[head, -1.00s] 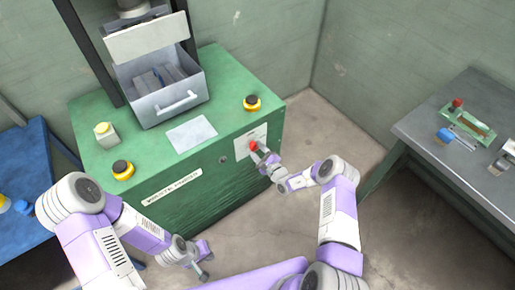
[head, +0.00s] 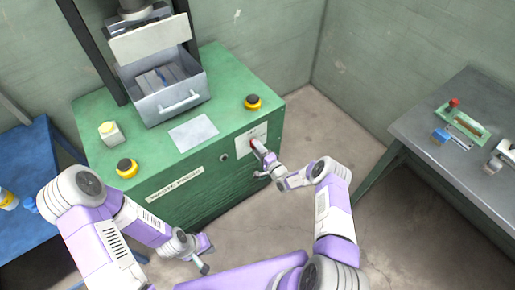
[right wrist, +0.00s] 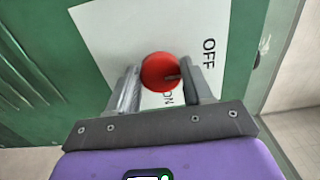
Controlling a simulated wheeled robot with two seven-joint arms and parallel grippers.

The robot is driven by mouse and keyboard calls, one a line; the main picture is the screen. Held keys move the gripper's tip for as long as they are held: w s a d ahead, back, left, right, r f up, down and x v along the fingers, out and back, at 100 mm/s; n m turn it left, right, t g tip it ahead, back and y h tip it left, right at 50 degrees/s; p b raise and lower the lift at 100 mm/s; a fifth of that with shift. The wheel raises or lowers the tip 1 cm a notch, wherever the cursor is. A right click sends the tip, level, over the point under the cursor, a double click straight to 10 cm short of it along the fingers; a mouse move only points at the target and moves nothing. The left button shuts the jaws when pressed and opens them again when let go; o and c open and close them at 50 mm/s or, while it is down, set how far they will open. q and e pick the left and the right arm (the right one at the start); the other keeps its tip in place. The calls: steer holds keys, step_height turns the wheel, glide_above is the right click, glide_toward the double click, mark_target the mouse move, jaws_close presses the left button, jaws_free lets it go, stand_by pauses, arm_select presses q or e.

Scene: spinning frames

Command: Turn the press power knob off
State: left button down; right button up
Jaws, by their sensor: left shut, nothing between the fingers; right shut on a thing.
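The red power knob (head: 252,142) sits on a white plate (head: 262,133) on the front of the green press. In the right wrist view the round red knob (right wrist: 158,72) has a small dark mark on its right side. The plate reads OFF at upper right and ON just below the knob, partly covered by a finger. My right gripper (right wrist: 162,76) is shut on the knob, one finger on each side. In the head view my right gripper (head: 258,148) hides part of the knob. My left gripper (head: 205,268) is shut and empty, low in front of the press.
A grey workbench (head: 450,125) stands at right, a blue table (head: 25,165) at left. Floor between cabinet and workbench is clear.

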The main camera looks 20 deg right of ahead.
stand_by(0.3)
steer(key=o, duration=1)
steer(key=p+v, duration=0.2)
steer(key=v, duration=0.5)
steer(key=shift+s+d, duration=0.1)
steer(key=shift+s, duration=0.2)
